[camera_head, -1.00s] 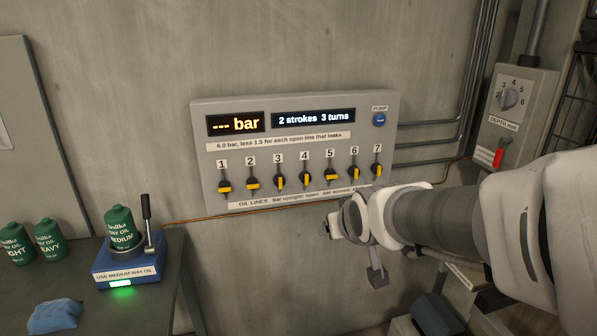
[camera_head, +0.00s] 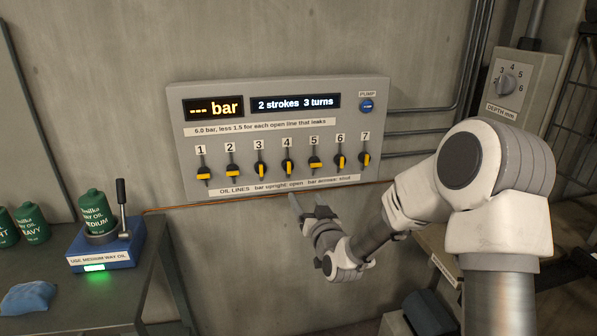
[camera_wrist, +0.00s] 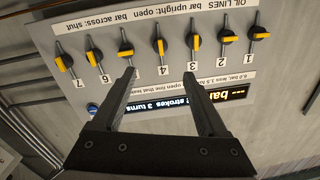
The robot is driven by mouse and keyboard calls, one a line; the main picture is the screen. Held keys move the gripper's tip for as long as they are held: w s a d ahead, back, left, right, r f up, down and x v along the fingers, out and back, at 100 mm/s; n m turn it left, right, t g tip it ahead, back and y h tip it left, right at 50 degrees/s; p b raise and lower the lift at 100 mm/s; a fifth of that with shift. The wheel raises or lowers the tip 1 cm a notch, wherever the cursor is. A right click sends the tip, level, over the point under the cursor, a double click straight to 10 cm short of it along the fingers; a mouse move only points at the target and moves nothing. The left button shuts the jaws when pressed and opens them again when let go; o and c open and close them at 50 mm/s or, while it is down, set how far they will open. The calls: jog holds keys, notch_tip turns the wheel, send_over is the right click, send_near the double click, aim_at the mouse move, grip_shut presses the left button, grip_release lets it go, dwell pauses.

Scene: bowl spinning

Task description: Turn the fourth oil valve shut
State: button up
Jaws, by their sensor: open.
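The fourth oil valve (camera_head: 288,169) is in the middle of the row on the grey wall panel (camera_head: 375,95); its yellow bar stands upright. It also shows in the wrist view (camera_wrist: 162,47), which sees the panel upside down. My gripper (camera_head: 309,204) is open and empty, just below the panel's bottom edge in the head view. In the wrist view its two fingers (camera_wrist: 160,76) point at the panel, with the fourth valve beyond the gap between the tips. I see no contact with the valve.
Valves three (camera_head: 261,171) and five (camera_head: 315,164) stand close on either side; five's bar lies across. The panel display (camera_head: 296,103) reads "2 strokes 3 turns". A blue pump button (camera_head: 366,106) is at upper right. A bench with a blue oil unit (camera_head: 103,250) is at left.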

aim_at(290, 170)
jog(key=p+x, duration=0.1)
jog(key=x, duration=1.6)
jog(key=shift+w, duration=0.15)
jog(key=shift+f, duration=0.1)
grip_shut()
